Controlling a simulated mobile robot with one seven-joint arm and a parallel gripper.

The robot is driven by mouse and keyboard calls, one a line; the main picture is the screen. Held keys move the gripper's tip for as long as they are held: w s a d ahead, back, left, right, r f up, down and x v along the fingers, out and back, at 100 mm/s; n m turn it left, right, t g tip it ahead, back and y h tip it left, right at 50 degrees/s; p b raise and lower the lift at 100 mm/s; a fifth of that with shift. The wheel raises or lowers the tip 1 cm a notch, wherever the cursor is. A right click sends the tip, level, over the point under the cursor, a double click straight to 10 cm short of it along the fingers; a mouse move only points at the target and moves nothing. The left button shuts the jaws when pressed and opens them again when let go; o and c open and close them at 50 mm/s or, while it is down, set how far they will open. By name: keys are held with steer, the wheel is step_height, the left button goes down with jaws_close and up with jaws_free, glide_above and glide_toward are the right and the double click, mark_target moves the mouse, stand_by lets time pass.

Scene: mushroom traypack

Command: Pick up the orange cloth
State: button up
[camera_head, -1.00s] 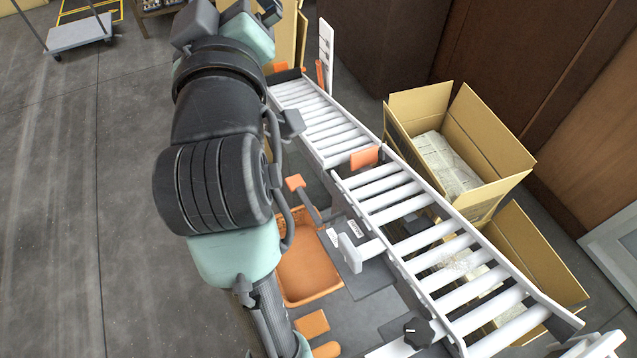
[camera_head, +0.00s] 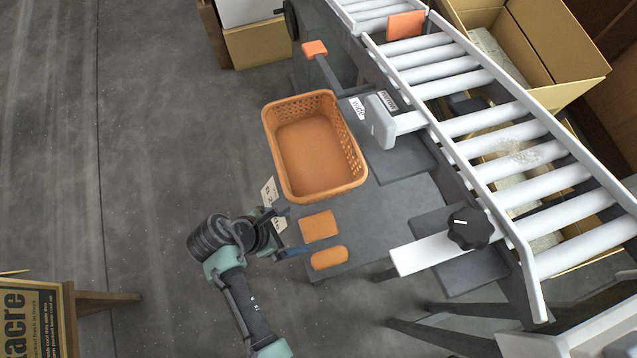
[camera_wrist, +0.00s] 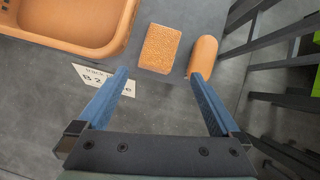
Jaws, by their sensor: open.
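The orange cloth (camera_head: 318,226) looks like a flat, roughly square folded piece lying on the grey table, just in front of the orange basket. In the wrist view its speckled, textured face (camera_wrist: 160,48) lies just beyond the fingertips, between their lines. My gripper (camera_head: 292,231) is open and empty at the table's left edge, beside the cloth. In the wrist view its two blue fingers (camera_wrist: 158,75) are spread apart, the right tip close to a smooth rounded orange piece (camera_wrist: 203,55). That piece (camera_head: 329,258) lies beside the cloth, nearer the front edge.
The orange basket (camera_head: 271,124) looks empty and stands behind the cloth. A roller conveyor (camera_head: 455,150) runs along the right, with a black knob (camera_head: 470,228) on its near side. A paper label (camera_wrist: 112,79) hangs at the table edge. Open floor lies left.

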mark_target(315, 227)
steer(key=b+x, duration=0.4)
steer(key=x, duration=0.7)
steer(key=shift+w+d+r+b, duration=0.1)
steer(key=shift+w+r+b, duration=0.1)
steer(key=shift+b, duration=0.15)
steer(key=shift+c, duration=0.3)
steer(key=c, duration=1)
step_height(315, 227, up, 18)
steer(key=p, duration=0.8)
